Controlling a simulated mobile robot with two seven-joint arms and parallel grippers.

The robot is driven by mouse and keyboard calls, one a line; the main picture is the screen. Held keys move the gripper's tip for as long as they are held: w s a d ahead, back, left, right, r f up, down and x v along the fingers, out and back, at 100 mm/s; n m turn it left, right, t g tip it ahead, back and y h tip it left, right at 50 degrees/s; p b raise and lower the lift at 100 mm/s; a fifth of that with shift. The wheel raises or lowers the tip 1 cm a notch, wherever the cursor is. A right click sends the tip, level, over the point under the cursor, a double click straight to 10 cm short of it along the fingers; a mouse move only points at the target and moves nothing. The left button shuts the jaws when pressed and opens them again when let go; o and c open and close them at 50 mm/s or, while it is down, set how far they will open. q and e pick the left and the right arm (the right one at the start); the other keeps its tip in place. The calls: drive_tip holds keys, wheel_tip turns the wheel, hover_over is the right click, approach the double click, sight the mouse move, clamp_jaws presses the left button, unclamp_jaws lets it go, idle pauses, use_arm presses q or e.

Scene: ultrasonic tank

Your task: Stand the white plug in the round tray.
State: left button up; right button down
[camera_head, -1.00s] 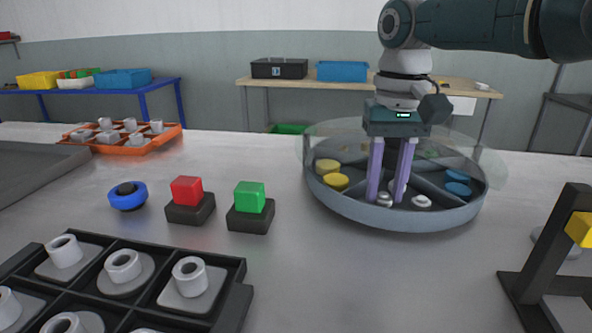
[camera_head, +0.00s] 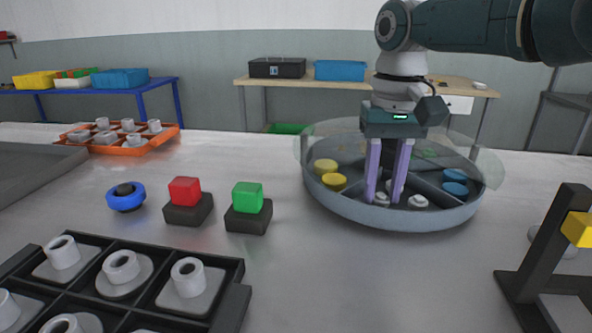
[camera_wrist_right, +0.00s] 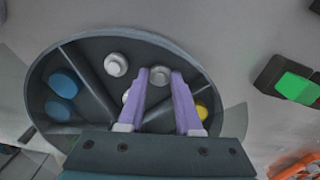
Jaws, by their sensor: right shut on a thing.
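The round grey tray (camera_head: 345,208) stands on the table, divided into wedge compartments. My right gripper (camera_head: 382,201) reaches down into its near part, fingers pointing down. It is shut on a white plug (camera_wrist_right: 160,75), which shows between the fingertips and also in the head view (camera_head: 381,200). The plug is low, close to the tray floor; whether it touches cannot be told. Another white plug (camera_head: 418,201) stands just right of the fingers, and it shows in the wrist view (camera_wrist_right: 116,64). My left gripper is not in view.
Yellow discs (camera_head: 334,182) and blue discs (camera_head: 455,189) lie in other tray compartments. Translucent panes (camera_head: 490,171) surround the tray's top. Red (camera_head: 185,190) and green (camera_head: 248,197) buttons stand left, beside a black rack (camera_head: 235,300). A dark stand (camera_head: 540,250) is at right.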

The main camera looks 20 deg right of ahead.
drive_tip(key=c, duration=0.5)
unclamp_jaws()
wheel_tip(320, 180, up, 10)
drive_tip(key=shift+f+p, duration=0.1)
drive_tip(key=shift+p, duration=1.15)
